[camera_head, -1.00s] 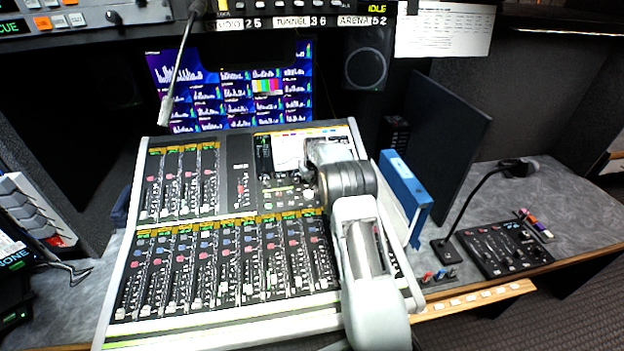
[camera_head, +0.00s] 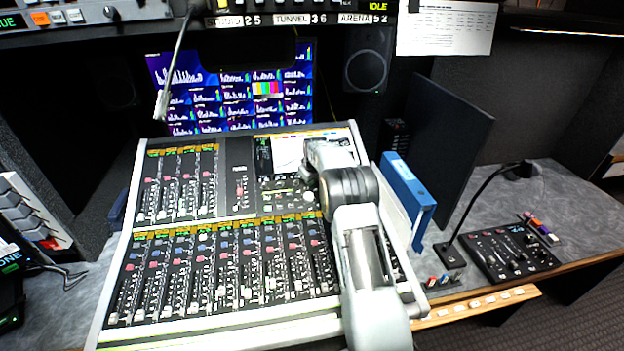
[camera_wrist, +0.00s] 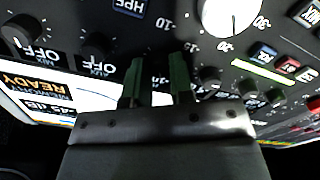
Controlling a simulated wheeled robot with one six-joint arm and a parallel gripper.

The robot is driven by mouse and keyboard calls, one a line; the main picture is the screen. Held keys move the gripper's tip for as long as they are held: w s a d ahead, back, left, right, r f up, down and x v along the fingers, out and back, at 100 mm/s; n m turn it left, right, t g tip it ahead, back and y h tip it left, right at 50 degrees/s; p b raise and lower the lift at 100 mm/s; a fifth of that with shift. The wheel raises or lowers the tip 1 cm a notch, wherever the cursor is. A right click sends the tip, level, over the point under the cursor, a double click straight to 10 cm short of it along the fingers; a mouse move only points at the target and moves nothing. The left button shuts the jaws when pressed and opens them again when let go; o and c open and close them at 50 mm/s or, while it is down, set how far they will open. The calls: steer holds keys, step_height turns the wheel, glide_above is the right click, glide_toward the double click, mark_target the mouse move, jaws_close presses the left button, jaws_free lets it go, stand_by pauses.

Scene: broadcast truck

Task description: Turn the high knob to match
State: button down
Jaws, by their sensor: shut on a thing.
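My gripper (camera_wrist: 159,66) points down at the console's control panel in the wrist view, with its two green fingers a small gap apart. It is shut on a small knob, which is mostly hidden between the fingers. Scale marks are printed near the fingertips. I cannot read the knob's label or pointer. In the head view my arm reaches over the right side of the mixing console (camera_head: 232,172), and the fingertips are hidden there.
In the wrist view a large white knob (camera_wrist: 230,14) and dark knobs (camera_wrist: 97,45) sit near my gripper, with a lit screen (camera_wrist: 42,90) at left. In the head view a blue binder (camera_head: 408,186) stands close to my arm; a gooseneck microphone (camera_head: 486,200) is farther right.

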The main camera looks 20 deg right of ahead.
steer(key=c, duration=1)
jaws_free()
steer(key=b+v, duration=0.1)
steer(key=v, duration=1.3)
steer(key=shift+b, duration=0.4)
